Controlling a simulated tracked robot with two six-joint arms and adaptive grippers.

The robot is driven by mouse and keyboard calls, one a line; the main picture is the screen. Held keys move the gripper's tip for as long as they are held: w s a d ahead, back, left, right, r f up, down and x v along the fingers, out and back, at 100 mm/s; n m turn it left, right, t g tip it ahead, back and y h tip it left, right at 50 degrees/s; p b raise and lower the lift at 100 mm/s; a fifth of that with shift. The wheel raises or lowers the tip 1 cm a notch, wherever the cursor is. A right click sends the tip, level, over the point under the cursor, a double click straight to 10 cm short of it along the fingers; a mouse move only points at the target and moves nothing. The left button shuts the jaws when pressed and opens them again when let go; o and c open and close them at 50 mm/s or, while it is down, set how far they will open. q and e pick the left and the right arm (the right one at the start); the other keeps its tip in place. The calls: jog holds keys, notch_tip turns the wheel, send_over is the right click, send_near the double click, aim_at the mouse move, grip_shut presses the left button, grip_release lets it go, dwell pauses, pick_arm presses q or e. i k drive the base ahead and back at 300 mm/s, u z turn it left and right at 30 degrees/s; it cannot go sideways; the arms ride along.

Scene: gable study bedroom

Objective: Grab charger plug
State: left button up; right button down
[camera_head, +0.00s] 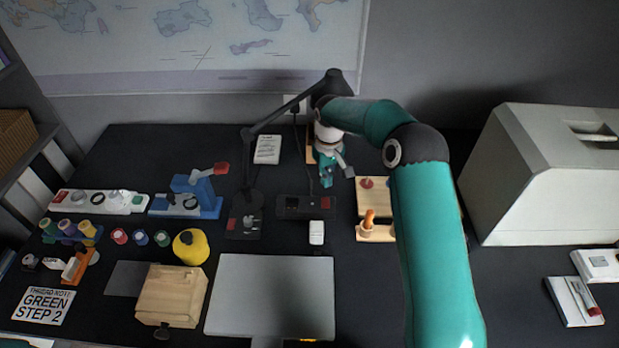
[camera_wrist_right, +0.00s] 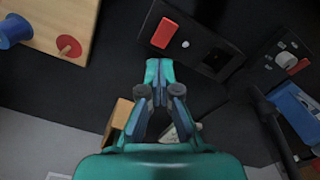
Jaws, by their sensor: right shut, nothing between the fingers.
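A small white block (camera_head: 316,232), which looks like the charger plug, lies on the dark desk just in front of a black panel (camera_head: 292,207) with a red switch. It is not visible in the right wrist view. My right gripper (camera_head: 326,182) is above the desk behind the panel, pointing down. It is shut and empty. In the right wrist view its fingertips (camera_wrist_right: 166,66) are together, close beside the panel (camera_wrist_right: 206,46) in the picture. My left gripper is in neither view.
A lamp (camera_head: 246,170) with a thin arm stands left of the panel. A wooden stand with pegs (camera_head: 373,190) is to the right. A grey laptop-like slab (camera_head: 270,290) lies in front. A yellow round object (camera_head: 191,247) and wooden box (camera_head: 172,293) sit left.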

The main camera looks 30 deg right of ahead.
aim_at(316, 233)
jog(key=k, duration=1.5)
